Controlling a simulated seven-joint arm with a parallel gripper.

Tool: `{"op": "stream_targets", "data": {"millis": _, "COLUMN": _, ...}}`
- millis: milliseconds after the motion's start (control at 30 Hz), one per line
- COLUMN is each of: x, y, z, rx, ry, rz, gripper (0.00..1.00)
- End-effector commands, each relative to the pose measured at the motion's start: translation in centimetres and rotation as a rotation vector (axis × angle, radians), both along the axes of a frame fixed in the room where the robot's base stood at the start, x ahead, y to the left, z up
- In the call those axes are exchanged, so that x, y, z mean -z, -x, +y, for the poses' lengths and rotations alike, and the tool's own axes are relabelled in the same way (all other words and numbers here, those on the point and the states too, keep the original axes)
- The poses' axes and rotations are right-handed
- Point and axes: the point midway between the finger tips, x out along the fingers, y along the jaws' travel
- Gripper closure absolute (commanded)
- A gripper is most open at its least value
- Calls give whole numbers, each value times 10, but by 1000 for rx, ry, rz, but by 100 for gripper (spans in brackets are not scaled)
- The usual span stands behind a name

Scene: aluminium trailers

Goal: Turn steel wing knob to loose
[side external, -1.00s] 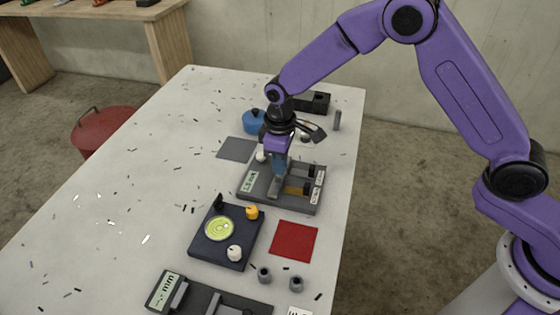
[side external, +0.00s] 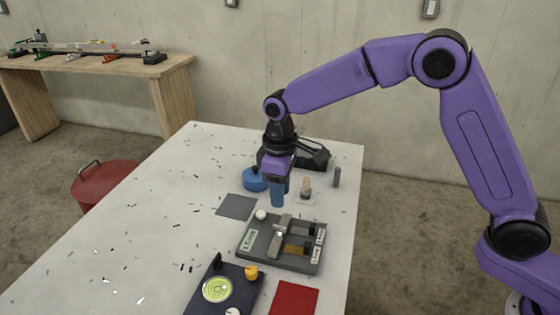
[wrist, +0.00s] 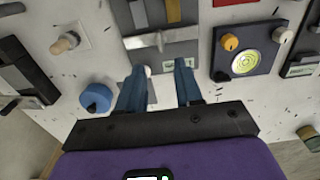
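A grey panel (side external: 243,249) lies on the white table. A pale steel wing-shaped bar, apparently the wing knob (side external: 274,246), runs across its middle; the knob also shows in the wrist view (wrist: 140,41), lying roughly sideways there. The panel carries a green label and white labels too small to read, so I cannot tell which setting the knob marks. My gripper (side external: 278,205) hangs above the panel's far edge, apart from the knob. In the wrist view its two blue fingers (wrist: 160,68) are spread with nothing held between them, and the knob lies beyond their tips.
A blue round knob (side external: 254,180) and a tan-topped knob (side external: 306,187) stand behind the panel. A dark panel (side external: 240,291) with a yellow-green dial and a red square (side external: 295,300) lie nearer. A grey square (side external: 237,207) is at the left.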

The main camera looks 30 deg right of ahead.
Motion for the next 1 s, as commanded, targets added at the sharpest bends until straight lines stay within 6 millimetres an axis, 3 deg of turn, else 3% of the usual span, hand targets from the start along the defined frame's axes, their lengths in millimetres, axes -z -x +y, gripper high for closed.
{"op": "stream_targets", "data": {"millis": 200, "x": -46, "y": -1, "z": 1, "rx": -1, "ry": -4, "rz": -5, "gripper": 65}}
{"op": "stream_targets", "data": {"millis": 400, "x": -71, "y": 0, "z": 1, "rx": -2, "ry": -1, "rz": -2, "gripper": 65}}
{"op": "stream_targets", "data": {"millis": 1000, "x": -79, "y": 0, "z": 0, "rx": -2, "ry": 0, "rz": 0, "gripper": 65}}
